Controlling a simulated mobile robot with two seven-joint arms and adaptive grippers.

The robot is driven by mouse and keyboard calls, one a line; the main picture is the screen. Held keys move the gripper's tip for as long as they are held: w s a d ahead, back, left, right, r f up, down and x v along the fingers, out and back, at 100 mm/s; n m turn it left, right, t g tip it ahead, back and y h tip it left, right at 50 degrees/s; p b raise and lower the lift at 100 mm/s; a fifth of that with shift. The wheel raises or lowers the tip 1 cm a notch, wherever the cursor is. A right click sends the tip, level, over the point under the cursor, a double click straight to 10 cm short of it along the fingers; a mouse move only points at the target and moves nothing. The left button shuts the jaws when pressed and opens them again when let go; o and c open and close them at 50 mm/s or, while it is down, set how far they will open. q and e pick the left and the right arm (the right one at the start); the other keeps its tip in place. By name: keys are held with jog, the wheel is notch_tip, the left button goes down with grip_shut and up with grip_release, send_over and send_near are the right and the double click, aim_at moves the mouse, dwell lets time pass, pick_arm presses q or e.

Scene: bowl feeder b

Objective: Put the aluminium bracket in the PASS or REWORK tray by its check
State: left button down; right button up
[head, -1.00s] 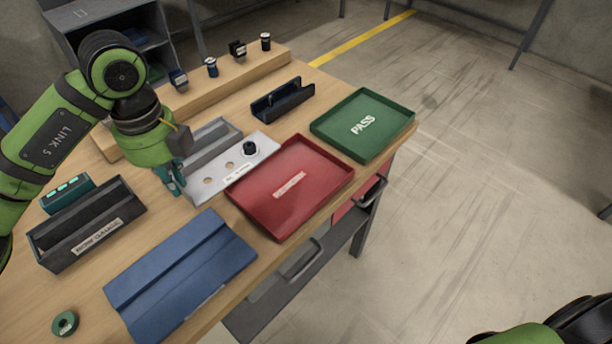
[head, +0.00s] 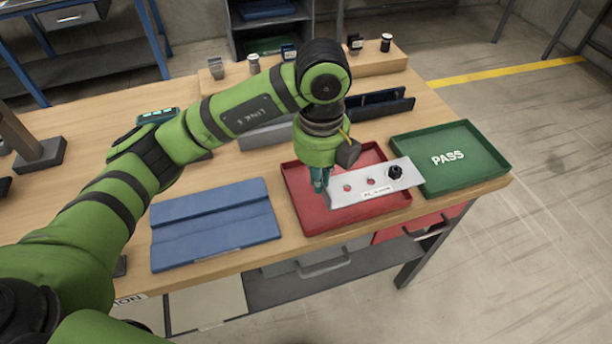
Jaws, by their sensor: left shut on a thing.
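The aluminium bracket (head: 384,180) is a flat pale plate with two holes, a black knob near its right end and a small label on its front. My left gripper (head: 320,186) is shut on its left end. The bracket is over the red tray (head: 318,220), whose red shows through the holes. Its right end reaches across the tray's right side, close to the green PASS tray (head: 476,172). I cannot tell the exact height above the red tray. The bracket hides much of the tray floor, and no label shows there. My right gripper is out of view.
A blue mat (head: 215,222) lies left of the red tray. A dark channel-shaped holder (head: 390,106) and a grey block (head: 262,136) stand behind. A wooden riser (head: 375,66) with small parts runs along the back. The PASS tray is empty.

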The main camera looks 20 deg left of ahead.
pick_arm(q)
jog(key=w+a+f, duration=0.2)
jog(key=w+a+f+p, duration=0.1)
jog(key=w+a+f, duration=0.1)
jog(key=w+a, duration=0.1)
jog(key=shift+a+f, duration=0.1)
jog(key=shift+a, duration=0.05)
jog(key=shift+f+p, duration=0.25)
jog(key=shift+p, duration=0.15)
notch_tip(320, 180, down, 4)
jog(key=shift+r+p, duration=0.15)
jog(key=shift+p, duration=0.55)
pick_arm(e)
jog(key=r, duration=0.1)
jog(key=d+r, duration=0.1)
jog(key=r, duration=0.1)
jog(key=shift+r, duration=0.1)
pick_arm(q)
jog(key=shift+f+b, duration=0.6)
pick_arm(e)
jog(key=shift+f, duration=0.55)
pick_arm(q)
jog(key=c, duration=1.4)
grip_release()
